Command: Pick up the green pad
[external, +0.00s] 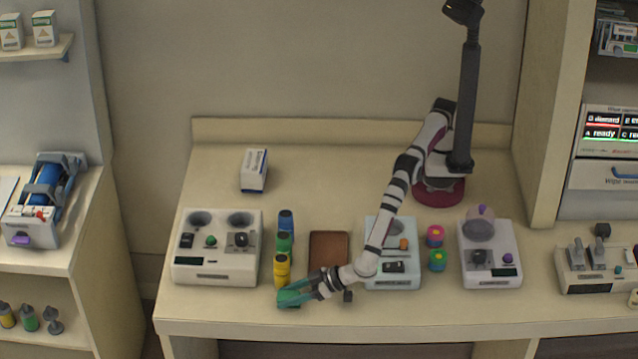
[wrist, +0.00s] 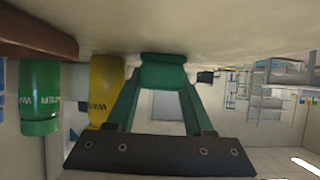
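The green pad (wrist: 163,73) is at the fingertips of my gripper (wrist: 163,88) in the wrist view. The two teal fingers converge on it and appear to press its two sides. In the external view my gripper (external: 294,292) is low over the front of the table, pointing left, with green at its tips. The pad is hard to tell from the fingers there. I cannot tell whether the pad touches the tabletop.
A yellow bottle (external: 282,270) stands close behind the gripper, with green (external: 284,243) and blue (external: 286,220) bottles behind it. A brown tray (external: 328,236) lies to their right. A grey device (external: 217,275) stands left. The table's front edge (external: 240,327) is near.

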